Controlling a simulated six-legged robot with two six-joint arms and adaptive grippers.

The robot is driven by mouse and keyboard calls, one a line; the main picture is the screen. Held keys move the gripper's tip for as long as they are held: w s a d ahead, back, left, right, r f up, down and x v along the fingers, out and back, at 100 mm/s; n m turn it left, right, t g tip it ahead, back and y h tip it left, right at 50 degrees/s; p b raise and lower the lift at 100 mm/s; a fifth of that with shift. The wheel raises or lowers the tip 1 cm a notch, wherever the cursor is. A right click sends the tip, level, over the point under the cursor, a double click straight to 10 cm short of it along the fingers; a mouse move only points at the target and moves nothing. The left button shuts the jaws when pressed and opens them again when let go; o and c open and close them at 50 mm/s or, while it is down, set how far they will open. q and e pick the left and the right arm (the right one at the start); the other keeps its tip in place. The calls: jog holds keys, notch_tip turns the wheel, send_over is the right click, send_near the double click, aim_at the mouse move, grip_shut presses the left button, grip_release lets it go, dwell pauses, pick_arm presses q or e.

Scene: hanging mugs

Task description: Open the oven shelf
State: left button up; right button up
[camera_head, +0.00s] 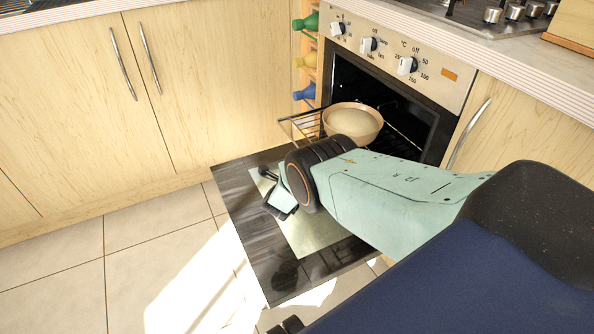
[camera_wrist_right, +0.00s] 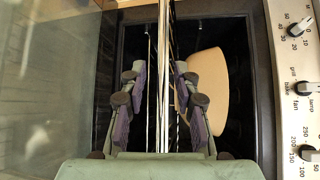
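The oven's door (camera_head: 245,205) hangs folded down in the head view, with the cavity open. The wire shelf (camera_head: 300,128) sticks partly out of the cavity and carries a beige bowl (camera_head: 352,122). My right gripper (camera_head: 272,190) is over the door, its fingers partly hidden by my wrist. In the right wrist view my right gripper (camera_wrist_right: 157,98) is open, one finger on each side of the shelf's wires (camera_wrist_right: 163,40), with gaps showing. The bowl (camera_wrist_right: 211,80) is behind the right finger. I cannot tell whether the fingers touch the wires. My left gripper is not in view.
The control panel (camera_head: 405,50) with knobs is above the cavity. Several coloured bottles (camera_head: 306,58) lie in a rack left of the oven. Wooden cabinets (camera_head: 80,100) flank it. The tiled floor (camera_head: 150,250) left of the door is clear.

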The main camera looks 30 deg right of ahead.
jog(key=v, duration=1.1)
jog(key=shift+r, duration=0.1)
